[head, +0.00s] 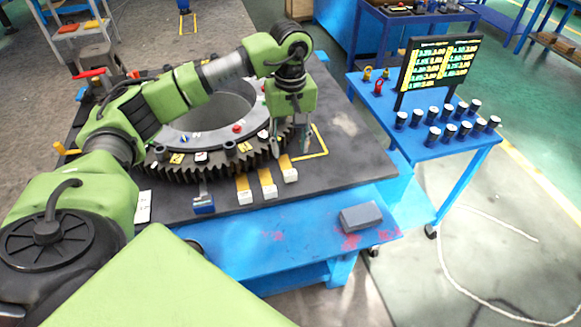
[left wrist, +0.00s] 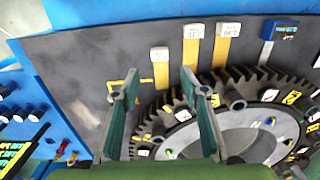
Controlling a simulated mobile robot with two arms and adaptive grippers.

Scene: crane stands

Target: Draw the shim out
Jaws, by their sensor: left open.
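Three yellow shims with white end tags stick out from under a large dark toothed gear ring (head: 180,175): a left one (head: 243,188), a middle one (head: 267,184) and a right one (head: 288,170). A strip with a blue tag (head: 203,204) lies left of them. My left gripper (head: 288,142) is open above the gear's edge by the right shim. In the left wrist view, that shim (left wrist: 160,72) appears between the open fingers (left wrist: 157,80), its tag beyond the fingertips; contact cannot be told. The shims' inner ends are hidden. My right gripper is not in view.
The gear lies on a dark plate on a blue stand (head: 285,240). A grey block (head: 361,217) rests on its front ledge. A yellow corner mark (head: 320,150) is right of the shims. A blue cart (head: 425,160) with several cylinders and a display stands at right.

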